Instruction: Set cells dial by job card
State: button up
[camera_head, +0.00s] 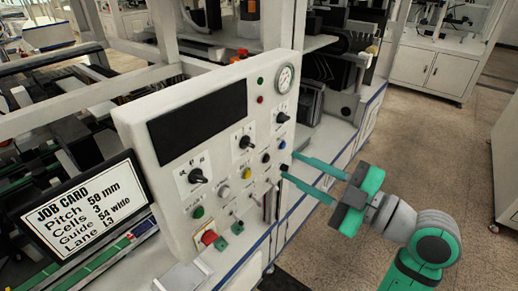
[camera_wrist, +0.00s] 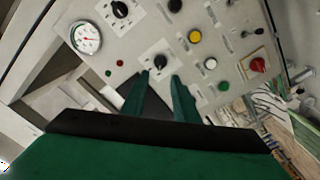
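My gripper (camera_head: 290,161) is open and empty by the panel's right part. In the wrist view its green fingers (camera_wrist: 161,78) point toward a black dial knob (camera_wrist: 160,60), apparently the middle one, just past the tips. Contact cannot be told.
Push buttons line the panel below the dials, including a yellow button (camera_wrist: 195,36) and a white button (camera_wrist: 210,63). A red knob (camera_head: 209,238) is at the lower left, a gauge (camera_head: 285,78) at the upper right. Open floor (camera_head: 420,150) lies right of the machine.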

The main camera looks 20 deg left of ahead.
aim_at(251, 146)
jog(key=x, duration=1)
jog(key=shift+a, duration=0.35)
jog(key=shift+w, duration=0.1)
jog(key=shift+a, duration=0.1)
grip_shut()
